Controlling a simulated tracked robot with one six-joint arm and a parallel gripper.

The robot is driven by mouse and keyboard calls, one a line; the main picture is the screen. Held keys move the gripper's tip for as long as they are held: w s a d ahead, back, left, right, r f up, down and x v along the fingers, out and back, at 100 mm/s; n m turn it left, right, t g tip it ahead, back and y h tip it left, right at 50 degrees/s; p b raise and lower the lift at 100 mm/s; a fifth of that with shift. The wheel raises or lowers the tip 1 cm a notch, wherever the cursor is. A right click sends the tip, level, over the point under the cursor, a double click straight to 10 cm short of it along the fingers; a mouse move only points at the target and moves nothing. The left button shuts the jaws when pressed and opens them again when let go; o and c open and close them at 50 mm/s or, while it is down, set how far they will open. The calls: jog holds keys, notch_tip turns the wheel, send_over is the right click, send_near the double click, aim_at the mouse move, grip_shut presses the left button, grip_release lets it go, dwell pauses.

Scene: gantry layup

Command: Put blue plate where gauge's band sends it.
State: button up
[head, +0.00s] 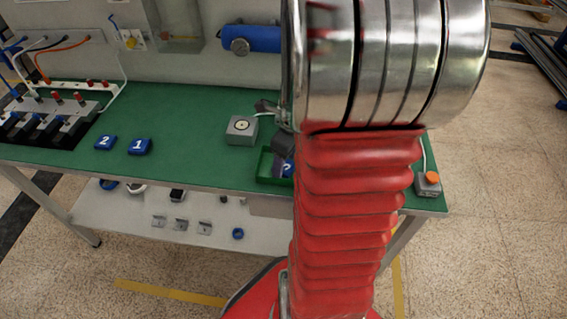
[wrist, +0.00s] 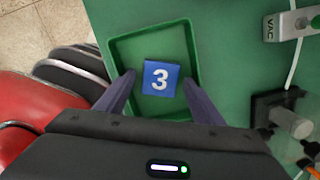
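A blue plate marked 3 (wrist: 161,77) lies in a shallow green tray (wrist: 152,41) in the wrist view. My gripper (wrist: 160,79) is open above the tray, with one finger to each side of the plate and green showing between. In the head view my arm partly hides this tray (head: 265,168) and the plate (head: 287,168). Blue plates marked 2 (head: 105,142) and 1 (head: 139,146) lie on the green table at left.
A grey box with a round pale top (head: 242,126) stands behind the tray. A grey box marked VAC (wrist: 292,22) and a black fixture (wrist: 275,110) are right of the tray. An orange button box (head: 428,183) is at the table's right end. The table between plate 1 and the tray is clear.

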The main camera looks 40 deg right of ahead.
notch_tip(320, 180, up, 12)
jog(key=s, duration=0.1)
jog(key=shift+s+d, duration=0.2)
dwell(0.6)
dwell(0.5)
jog(key=shift+r, duration=0.1)
jog(key=s+a+r+n+t, duration=0.1)
jog(key=a+r+n+t, duration=0.1)
jog(key=a+n, duration=1)
jog(key=s+a+r+n+t, duration=0.1)
jog(key=a+r+n, duration=0.3)
jog(key=a+n, duration=0.8)
jog(key=shift+a+n+t, duration=0.35)
jog(key=shift+n+t, duration=0.25)
jog(key=shift+n, duration=3.9)
